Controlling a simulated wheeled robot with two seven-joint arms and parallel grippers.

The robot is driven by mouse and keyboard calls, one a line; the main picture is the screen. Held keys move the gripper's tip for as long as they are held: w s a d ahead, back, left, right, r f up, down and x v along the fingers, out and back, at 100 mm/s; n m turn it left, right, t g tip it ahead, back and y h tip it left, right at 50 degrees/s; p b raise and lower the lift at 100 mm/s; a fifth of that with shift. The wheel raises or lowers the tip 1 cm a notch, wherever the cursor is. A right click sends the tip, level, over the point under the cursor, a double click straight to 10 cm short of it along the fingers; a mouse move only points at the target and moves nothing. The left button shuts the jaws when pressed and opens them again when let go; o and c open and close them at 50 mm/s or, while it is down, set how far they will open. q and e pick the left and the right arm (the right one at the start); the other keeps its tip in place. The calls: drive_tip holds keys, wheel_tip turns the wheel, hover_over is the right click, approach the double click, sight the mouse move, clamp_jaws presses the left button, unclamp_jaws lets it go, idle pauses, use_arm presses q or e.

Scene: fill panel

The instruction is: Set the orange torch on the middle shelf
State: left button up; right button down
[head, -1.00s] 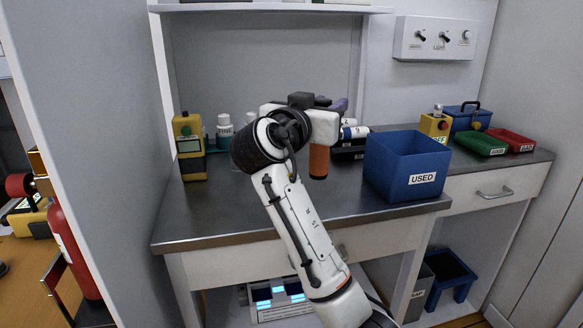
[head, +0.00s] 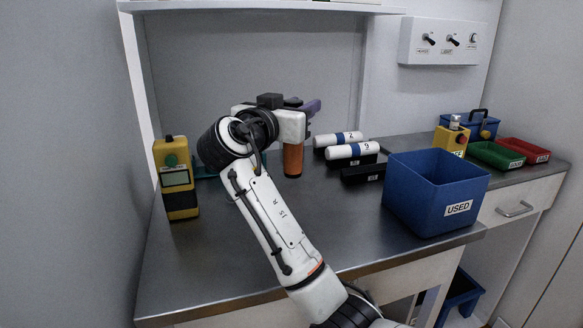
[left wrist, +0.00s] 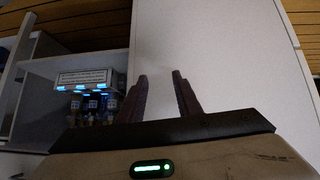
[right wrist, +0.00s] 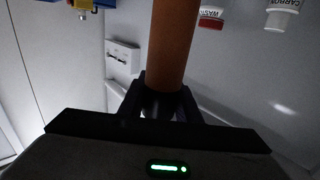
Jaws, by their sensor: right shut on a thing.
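The orange torch (head: 293,160) hangs upright below my right gripper (head: 304,108), above the steel worktop (head: 330,225). My right gripper is shut on it. In the right wrist view the torch (right wrist: 173,45) rises between the dark fingers (right wrist: 160,100); its gripped end is partly hidden by them. A white shelf (head: 250,6) crosses the top of the head view, only its front edge and underside showing. I cannot tell whether it is the middle shelf. My left gripper (left wrist: 160,95) is open and empty in the left wrist view, and outside the head view.
A blue USED bin (head: 437,195) stands right of the torch. White cylinders with blue bands (head: 351,151) lie behind it by black holders (head: 363,172). A yellow device (head: 176,178) stands at the left. Green (head: 496,155) and red (head: 524,150) trays sit far right. The front worktop is clear.

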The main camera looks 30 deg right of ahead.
sight(293, 154)
wheel_tip(293, 154, down, 8)
drive_tip(key=shift+s+b, duration=0.25)
drive_tip(key=shift+b, duration=0.05)
drive_tip(key=shift+f, duration=0.1)
drive_tip(key=c, duration=1.3)
unclamp_jaws()
